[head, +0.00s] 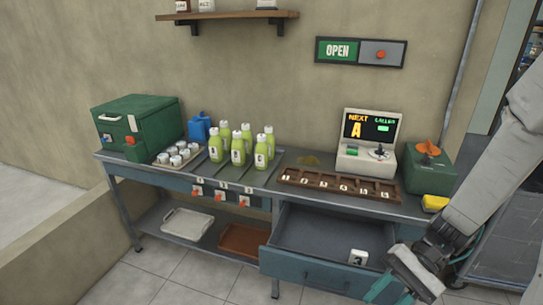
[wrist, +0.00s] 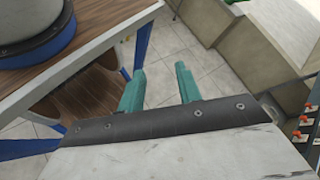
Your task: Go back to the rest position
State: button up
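My gripper (head: 391,292) is at the lower right of the head view, in front of the open drawer's right end, pointing down and left. In the wrist view its two teal fingers (wrist: 160,78) stand apart with only tiled floor between and beyond them. It holds nothing. My arm comes in from the right edge of the head view.
The workbench (head: 287,173) carries green bottles (head: 238,150), a tray of cups, a dark letter rack (head: 338,187) and a display (head: 369,140). A wooden table (wrist: 95,55) is at left in the wrist view.

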jog(key=s+d+r+n+t+h, duration=0.2)
jog(key=r+h, duration=0.3)
jog(key=r, duration=0.4)
jog(key=s+d+r+n+t+h, duration=0.2)
jog(key=s+r+n+t+h, duration=0.2)
jog(key=r, duration=0.6)
jog(key=shift+s+d+t+h, duration=0.2)
jog(key=shift+d+t+h, duration=0.1)
jog(key=shift+t+h, duration=0.45)
